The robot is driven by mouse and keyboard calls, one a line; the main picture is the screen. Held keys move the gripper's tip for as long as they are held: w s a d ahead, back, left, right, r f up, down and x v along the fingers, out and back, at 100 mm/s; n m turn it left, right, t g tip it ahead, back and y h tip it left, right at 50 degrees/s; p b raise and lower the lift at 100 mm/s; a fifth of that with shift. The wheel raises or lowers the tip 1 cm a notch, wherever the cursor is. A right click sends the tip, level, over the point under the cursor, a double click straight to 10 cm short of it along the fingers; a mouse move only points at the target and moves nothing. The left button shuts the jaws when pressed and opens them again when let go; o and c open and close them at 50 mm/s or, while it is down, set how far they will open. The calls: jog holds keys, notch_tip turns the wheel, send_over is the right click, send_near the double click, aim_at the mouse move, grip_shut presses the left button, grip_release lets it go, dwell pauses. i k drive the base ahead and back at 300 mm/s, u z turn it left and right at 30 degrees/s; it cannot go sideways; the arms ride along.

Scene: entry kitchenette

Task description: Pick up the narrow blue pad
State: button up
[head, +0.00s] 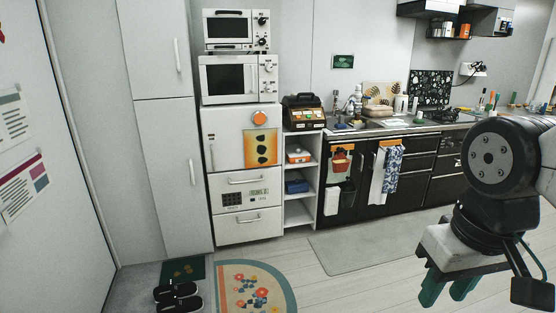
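I cannot make out a narrow blue pad for certain. A small bluish patch (341,126) lies at the left end of the counter by the sink, too small to identify. A dark blue box-like item (297,186) sits on a middle shelf of the white open shelf unit. My gripper (446,292) hangs at the lower right, pointing down, with its green fingers apart and nothing seen between them. It is in front of the kitchen counter, well apart from both blue things.
The counter (400,128) holds a sink, bottles and several small items. Towels (392,170) hang on the black cabinet front. A grey mat (365,250), a flowered rug (255,285) and black shoes (178,297) lie on the floor. The wooden floor between is clear.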

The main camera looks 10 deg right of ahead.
aim_at(341, 124)
jog(key=z, duration=0.65)
jog(key=i, duration=2.2)
jog(key=z, duration=0.25)
jog(key=i, duration=2.25)
jog(key=u, duration=0.65)
jog(key=i, duration=0.4)
